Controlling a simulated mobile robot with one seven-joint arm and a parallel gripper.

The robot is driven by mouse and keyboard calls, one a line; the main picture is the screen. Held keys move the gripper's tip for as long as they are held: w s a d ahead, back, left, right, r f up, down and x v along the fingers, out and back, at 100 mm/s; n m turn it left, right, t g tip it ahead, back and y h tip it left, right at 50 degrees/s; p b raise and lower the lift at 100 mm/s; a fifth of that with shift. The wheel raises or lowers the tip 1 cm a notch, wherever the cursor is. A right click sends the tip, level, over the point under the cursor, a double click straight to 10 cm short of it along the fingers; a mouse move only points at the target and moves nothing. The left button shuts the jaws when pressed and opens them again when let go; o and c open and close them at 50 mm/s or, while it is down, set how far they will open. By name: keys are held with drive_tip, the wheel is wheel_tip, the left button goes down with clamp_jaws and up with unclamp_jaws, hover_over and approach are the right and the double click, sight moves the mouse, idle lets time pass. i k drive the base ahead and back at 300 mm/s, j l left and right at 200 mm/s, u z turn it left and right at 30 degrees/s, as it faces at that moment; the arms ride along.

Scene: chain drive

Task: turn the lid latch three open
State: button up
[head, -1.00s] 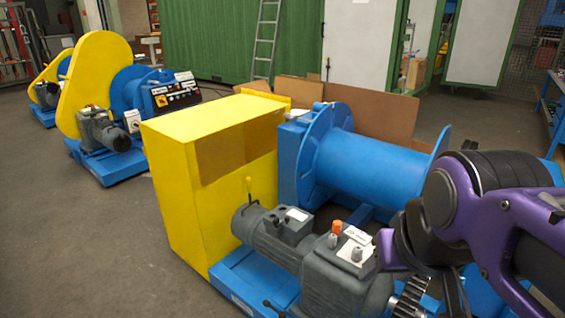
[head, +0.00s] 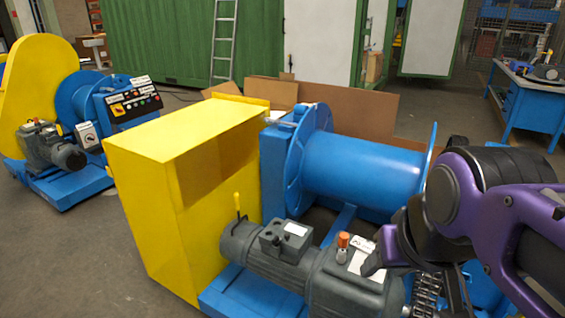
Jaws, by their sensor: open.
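The yellow box-shaped cover (head: 165,190) of the nearest drive stands left of centre, with a brownish panel on its upper part. I cannot make out a lid latch marked three, nor tell which part is the lid. My gripper (head: 415,275) hangs at the lower right beneath my purple and black arm, partly hidden by it. Its dark fingers are apart and seem to hold nothing. It appears over or in front of the right end of the grey motor unit (head: 335,285); I cannot tell whether it touches.
A blue drum (head: 365,170) lies behind the motor. A metal chain or gear (head: 427,292) shows below my gripper. Another yellow and blue machine (head: 45,95) stands left, with open floor between.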

sight(275, 241)
drive_tip(key=i+j+z, duration=0.25)
drive_tip(key=j, duration=0.45)
drive_tip(key=i+j+z, duration=0.1)
drive_tip(key=j+z, duration=0.2)
drive_tip(key=j, duration=0.4)
drive_tip(key=j+z, duration=0.25)
drive_tip(key=j, duration=0.45)
drive_tip(key=i, duration=0.05)
